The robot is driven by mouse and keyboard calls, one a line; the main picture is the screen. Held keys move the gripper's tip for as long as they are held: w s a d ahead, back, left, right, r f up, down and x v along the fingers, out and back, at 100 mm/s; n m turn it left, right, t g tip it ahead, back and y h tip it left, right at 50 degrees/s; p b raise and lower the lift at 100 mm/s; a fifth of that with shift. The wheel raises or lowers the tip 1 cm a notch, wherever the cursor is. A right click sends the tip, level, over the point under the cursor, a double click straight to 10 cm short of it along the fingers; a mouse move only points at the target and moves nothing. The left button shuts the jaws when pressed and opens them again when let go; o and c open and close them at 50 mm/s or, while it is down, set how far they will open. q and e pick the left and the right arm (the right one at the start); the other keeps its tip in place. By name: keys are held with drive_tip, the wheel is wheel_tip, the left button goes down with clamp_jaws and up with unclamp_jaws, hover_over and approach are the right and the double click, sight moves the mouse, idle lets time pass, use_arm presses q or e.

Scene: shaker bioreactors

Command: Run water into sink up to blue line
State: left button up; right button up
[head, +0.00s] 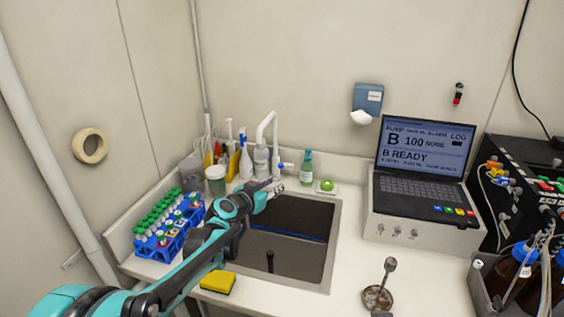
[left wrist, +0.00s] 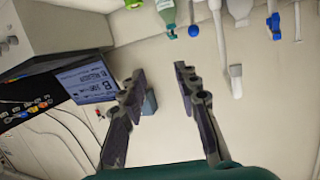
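The sink (head: 328,262) is set in the white counter. A blue line (head: 292,234) runs along its dark inner wall. A dark upright pipe (head: 270,261) stands in the basin; I cannot make out any water. A white tap (head: 262,157) stands behind the sink, with a blue-tipped lever (head: 285,165) on its right. My left gripper (head: 276,188) is over the sink's back left edge, in front of and below the lever, apart from it. The left wrist view, upside down, shows its fingers (left wrist: 158,88) apart and empty, and the lever's blue tip (left wrist: 193,31). My right gripper is not visible.
A green bottle (head: 306,167) and a small green-and-white round item (head: 326,186) stand right of the tap. Brushes and bottles crowd its left. A blue tube rack (head: 178,240), yellow sponge (head: 218,282) and laptop (head: 423,160) flank the sink. A metal stand (head: 378,296) is in front right.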

use_arm(q)
drive_tip(key=t+p, duration=0.1)
drive_tip(key=t, duration=0.1)
approach(281, 168)
wheel_tip(281, 168, up, 3)
drive_tip(key=s+d, duration=0.2)
drive_tip(key=d, duration=0.1)
drive_tip(key=shift+t+y, duration=0.4)
drive_tip(key=shift+t, duration=0.4)
drive_tip(key=w+f, duration=0.1)
drive_tip(key=w, duration=0.3)
drive_tip(key=w+f, duration=0.2)
drive_tip(key=w, duration=0.2)
drive_tip(key=w+d+f, duration=0.1)
drive_tip(key=w+f, duration=0.1)
drive_tip(key=w, duration=0.2)
drive_tip(key=shift+w+d+p, duration=0.1)
drive_tip(key=shift+w+p, duration=0.2)
drive_tip(key=shift+p, duration=0.05)
drive_tip(key=shift+w+d, duration=0.25)
drive_tip(key=shift+w, duration=0.45)
drive_tip(key=shift+r, duration=0.1)
clamp_jaws()
